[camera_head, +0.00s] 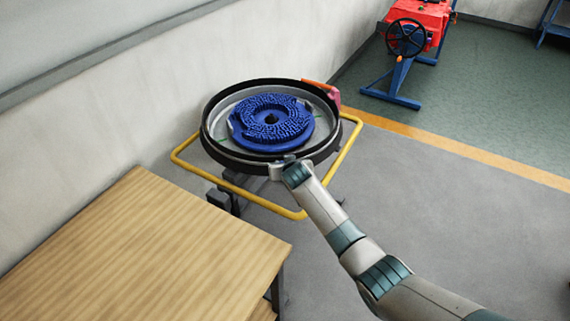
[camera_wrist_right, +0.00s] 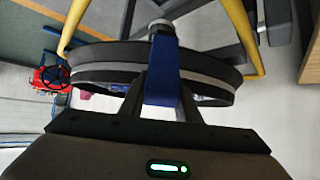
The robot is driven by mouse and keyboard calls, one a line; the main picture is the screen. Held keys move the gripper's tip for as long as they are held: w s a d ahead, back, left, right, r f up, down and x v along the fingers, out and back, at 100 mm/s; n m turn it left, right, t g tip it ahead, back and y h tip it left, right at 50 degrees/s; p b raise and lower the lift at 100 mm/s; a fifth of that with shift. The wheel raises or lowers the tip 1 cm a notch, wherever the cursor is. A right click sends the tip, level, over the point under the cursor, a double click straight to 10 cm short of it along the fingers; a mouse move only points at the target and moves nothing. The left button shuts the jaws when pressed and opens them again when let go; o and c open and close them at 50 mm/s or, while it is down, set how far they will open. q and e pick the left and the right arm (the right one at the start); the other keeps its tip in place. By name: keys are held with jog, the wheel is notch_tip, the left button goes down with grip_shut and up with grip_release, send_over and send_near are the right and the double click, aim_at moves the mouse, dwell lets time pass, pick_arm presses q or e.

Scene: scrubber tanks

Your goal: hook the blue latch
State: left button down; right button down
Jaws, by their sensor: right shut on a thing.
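The blue latch (camera_wrist_right: 162,72) is a flat blue strap in the right wrist view, upright in front of the black rim of the round tank (camera_wrist_right: 100,55). My right gripper (camera_wrist_right: 162,100) is shut on it, one dark finger on each side. In the head view the tank (camera_head: 212,140) holds a blue bristled disc (camera_head: 270,122). There my right gripper (camera_head: 283,165) is at the tank's near rim, and it hides the latch. Whether the latch is hooked on anything cannot be told. My left gripper is in neither view.
A yellow tubular rail (camera_head: 297,213) runs around the tank. A wooden table (camera_head: 140,245) stands at the near left, and a pale wall (camera_head: 90,130) rises behind. A red and blue machine with a black wheel (camera_head: 406,38) stands farther off. The grey floor at right is clear.

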jog(key=shift+r, duration=0.1)
jog(key=c, duration=1.3)
grip_release()
jog(key=shift+c, duration=0.2)
jog(key=shift+s, duration=0.15)
jog(key=b+v, duration=0.2)
jog(key=v, duration=1.5)
jog(key=shift+b, duration=0.35)
